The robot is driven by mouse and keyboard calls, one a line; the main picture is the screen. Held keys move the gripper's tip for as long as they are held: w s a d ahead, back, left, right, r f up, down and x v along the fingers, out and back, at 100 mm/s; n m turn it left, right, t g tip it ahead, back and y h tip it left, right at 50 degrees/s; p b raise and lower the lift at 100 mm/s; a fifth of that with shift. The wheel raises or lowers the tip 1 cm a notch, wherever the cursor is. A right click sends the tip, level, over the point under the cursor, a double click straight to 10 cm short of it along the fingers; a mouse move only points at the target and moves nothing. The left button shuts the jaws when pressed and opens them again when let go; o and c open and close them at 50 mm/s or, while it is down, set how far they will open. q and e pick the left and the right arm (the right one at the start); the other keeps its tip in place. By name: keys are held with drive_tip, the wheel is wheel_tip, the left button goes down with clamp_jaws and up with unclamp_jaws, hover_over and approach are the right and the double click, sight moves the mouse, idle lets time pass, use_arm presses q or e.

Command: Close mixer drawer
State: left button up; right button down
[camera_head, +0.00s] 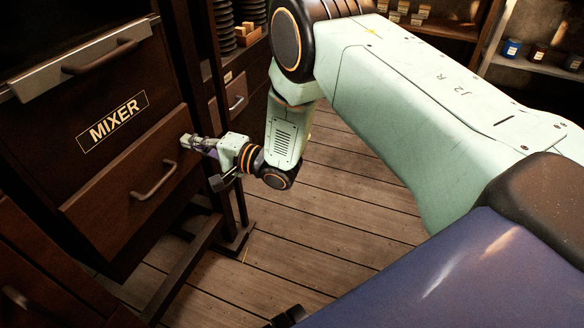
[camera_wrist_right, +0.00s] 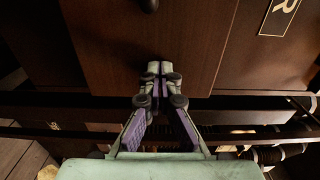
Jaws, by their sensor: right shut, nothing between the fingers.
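The mixer drawer (camera_head: 135,190) is a dark brown wooden front with a curved handle (camera_head: 154,181), below the MIXER label (camera_head: 112,118) on a dark cabinet. Its front appears nearly level with the cabinet, though I cannot tell exactly how far it sits out. My right gripper (camera_head: 188,141) is shut and empty, its tips at the drawer front's upper right edge. In the right wrist view the shut fingertips (camera_wrist_right: 154,68) are at or close to the drawer panel (camera_wrist_right: 150,40); contact is unclear. My left gripper is not in view.
An upper flap with a metal edge (camera_head: 85,60) and its own handle is above the label. Dark frame legs and a low rail (camera_head: 185,265) stand beside the cabinet. The plank floor (camera_head: 330,200) is clear. Shelves with small jars (camera_head: 512,47) are at the back right.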

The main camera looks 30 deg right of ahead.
drive_tip(key=shift+w+a+r, duration=0.15)
drive_tip(key=shift+a+r, duration=0.1)
idle(0.5)
